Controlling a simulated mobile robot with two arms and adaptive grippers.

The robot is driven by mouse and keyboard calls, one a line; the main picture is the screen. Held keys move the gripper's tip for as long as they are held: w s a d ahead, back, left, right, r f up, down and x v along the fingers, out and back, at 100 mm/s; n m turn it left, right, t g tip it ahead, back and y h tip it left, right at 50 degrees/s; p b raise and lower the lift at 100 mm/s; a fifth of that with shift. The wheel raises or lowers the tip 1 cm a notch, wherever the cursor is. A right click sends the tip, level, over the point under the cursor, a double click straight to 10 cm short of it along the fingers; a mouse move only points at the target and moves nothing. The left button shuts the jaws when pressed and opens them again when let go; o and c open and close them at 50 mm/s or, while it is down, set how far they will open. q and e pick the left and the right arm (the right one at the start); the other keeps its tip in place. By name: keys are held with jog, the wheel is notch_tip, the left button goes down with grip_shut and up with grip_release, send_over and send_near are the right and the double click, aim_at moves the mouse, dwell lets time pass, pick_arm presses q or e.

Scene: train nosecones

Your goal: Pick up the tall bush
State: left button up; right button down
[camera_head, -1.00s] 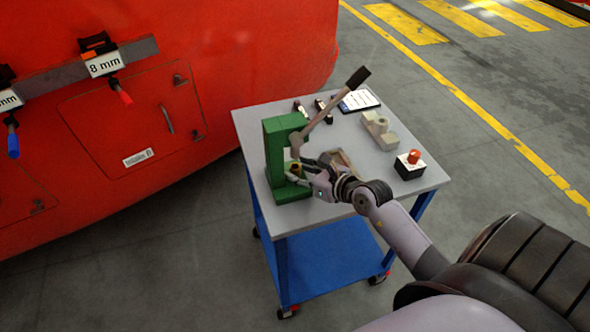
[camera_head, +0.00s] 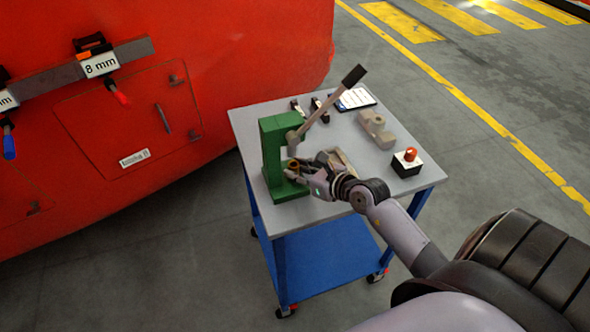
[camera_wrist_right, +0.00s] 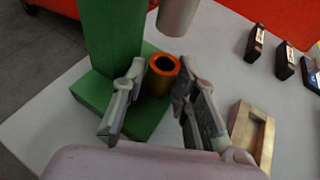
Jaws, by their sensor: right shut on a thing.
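In the head view only a small part of the bush (camera_head: 293,165) shows beside the fingers. My right gripper (camera_head: 292,171) reaches in from the right and is shut on the bush. In the right wrist view one finger of the right gripper (camera_wrist_right: 159,76) is on each side of it. Whether the bush touches the press base is hard to tell. My left gripper is out of view.
The press lever (camera_head: 334,102) slants up to the right. A tan tray (camera_wrist_right: 237,137) lies close beside my right gripper.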

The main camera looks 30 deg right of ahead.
jog(key=shift+r, duration=0.4)
jog(key=shift+s+d+r+b, duration=0.1)
jog(key=shift+s+r+b, duration=0.15)
jog(key=shift+r, duration=0.35)
jog(key=shift+s+r+b, duration=0.15)
jog(key=shift+r+b, duration=0.05)
jog(key=shift+r, duration=0.35)
jog(key=s+d+b, duration=0.1)
jog(key=s+b, duration=0.1)
jog(key=s, duration=0.6)
jog(key=s+d+b, duration=0.2)
jog(key=s+b, duration=0.1)
jog(key=s, duration=0.5)
jog(key=shift+s+d+r, duration=0.2)
jog(key=shift+s+d, duration=0.05)
jog(key=shift+s, duration=0.15)
